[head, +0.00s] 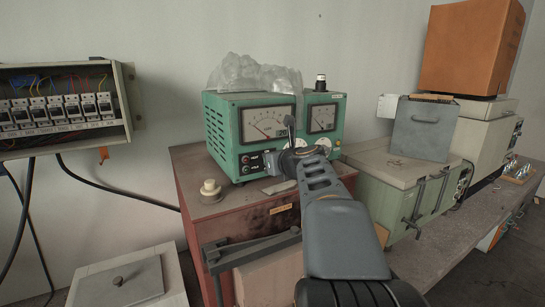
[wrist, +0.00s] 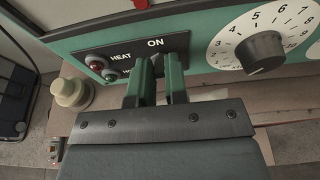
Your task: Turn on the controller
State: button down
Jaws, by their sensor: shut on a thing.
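The controller (head: 228,108) is a green box with two needle meters, on a red-brown cabinet. A white numbered dial (wrist: 227,48) with a black knob is to the right. My gripper (wrist: 158,72) is right at the panel, its two green fingers under the word ON, a narrow gap between them. It is shut on a switch there, mostly hidden by the fingers. In the head view my arm hides the fingertips.
A cream round knob-like piece (head: 211,190) stands on the cabinet, left of the controller. Crumpled clear plastic (head: 250,74) lies on top of it. A pale green case (head: 385,165) with a grey box (head: 421,130) stands at right. A breaker box (head: 65,105) hangs at left.

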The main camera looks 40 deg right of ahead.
jog(key=shift+r+g, duration=0.1)
jog(key=shift+g, duration=0.2)
dwell(0.4)
jog(key=c, duration=1.1)
grip_release()
jog(key=shift+c, duration=0.2)
jog(key=b+v, duration=0.3)
jog(key=v, duration=1)
jog(key=shift+s, duration=0.35)
